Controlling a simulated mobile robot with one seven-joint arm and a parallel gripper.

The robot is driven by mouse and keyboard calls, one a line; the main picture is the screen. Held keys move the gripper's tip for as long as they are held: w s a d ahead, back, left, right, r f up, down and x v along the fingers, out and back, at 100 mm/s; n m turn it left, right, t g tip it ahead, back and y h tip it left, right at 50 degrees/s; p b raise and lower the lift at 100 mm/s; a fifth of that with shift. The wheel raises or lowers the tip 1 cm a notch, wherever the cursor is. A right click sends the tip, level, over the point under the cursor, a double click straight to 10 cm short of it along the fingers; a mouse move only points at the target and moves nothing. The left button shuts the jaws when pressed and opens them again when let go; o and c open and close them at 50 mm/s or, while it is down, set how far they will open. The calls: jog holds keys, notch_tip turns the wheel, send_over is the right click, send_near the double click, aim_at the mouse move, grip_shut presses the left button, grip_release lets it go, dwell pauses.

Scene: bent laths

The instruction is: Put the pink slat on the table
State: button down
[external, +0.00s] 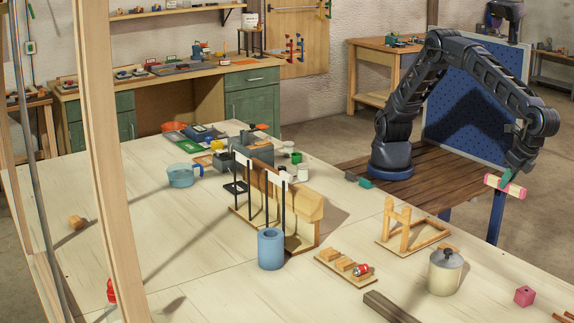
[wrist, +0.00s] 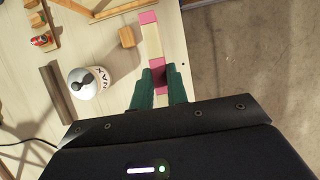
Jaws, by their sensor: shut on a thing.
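The pink slat (external: 505,186) is a cream bar with pink ends, and it also shows in the wrist view (wrist: 152,42). My gripper (external: 507,177) is shut on it, with the green fingers (wrist: 159,84) on either side of a pink section. The slat is held in the air near the table's right edge. In the wrist view it lies over the table strip beside that edge. Its near part is partly hidden between the fingers. The pale wooden table (external: 350,283) shows below and to the left.
A blue cup (external: 271,249) stands near a rack. The left middle is mostly clear.

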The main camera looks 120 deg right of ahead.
jog(key=r, duration=0.3)
jog(key=shift+w, duration=0.2)
jog(key=w+d, duration=1.3)
jog(key=w, duration=0.3)
jog(key=w+d, duration=1.2)
jog(key=w, duration=0.4)
jog(key=w+d, duration=0.5)
jog(key=d, duration=0.9)
jog(key=w+d, duration=0.5)
jog(key=d, duration=1)
jog(key=w+d, duration=0.6)
jog(key=d, duration=0.8)
jog(key=s+d, duration=0.4)
jog(key=d, duration=1.1)
jog(key=s+d, duration=0.4)
jog(key=d, duration=1)
jog(key=s+d, duration=0.4)
jog(key=d, duration=1.1)
jog(key=s+d, duration=1.4)
jog(key=s, duration=0.2)
jog(key=s+d, duration=1.4)
jog(key=s, duration=0.3)
notch_tip(320, 180, down, 25)
jog(key=shift+f, duration=0.1)
